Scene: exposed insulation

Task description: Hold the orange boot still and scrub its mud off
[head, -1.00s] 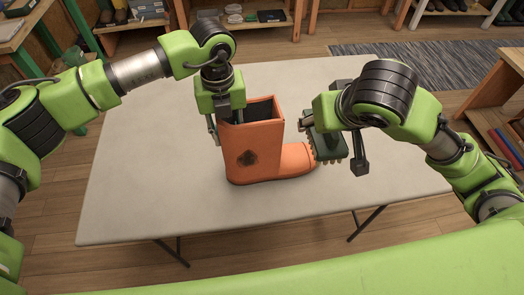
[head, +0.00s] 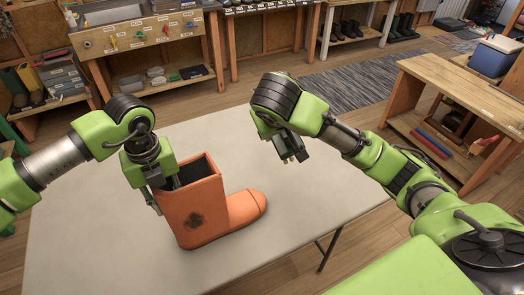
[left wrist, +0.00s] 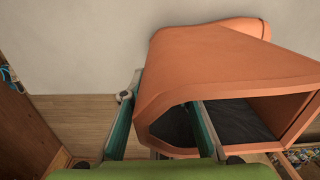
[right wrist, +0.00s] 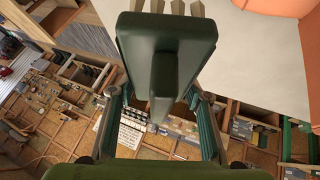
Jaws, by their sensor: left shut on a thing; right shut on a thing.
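The orange boot (head: 205,215) stands upright on the pale table, its toe pointing right. My left gripper (head: 156,192) is shut on the boot's top edge; in the left wrist view one finger is inside the opening and one outside the wall. My right gripper (head: 290,150) is up to the right of the boot, apart from it. It is shut on a dark green brush (right wrist: 168,45), with tan bristles at the top of the right wrist view. The brush is mostly hidden in the head view.
The table (head: 310,185) is clear right of the boot. A wooden bench (head: 455,90) with a blue box (head: 494,55) stands at right. A drawer unit (head: 130,38) and shelves stand at the back. A grey rug (head: 365,75) lies on the floor.

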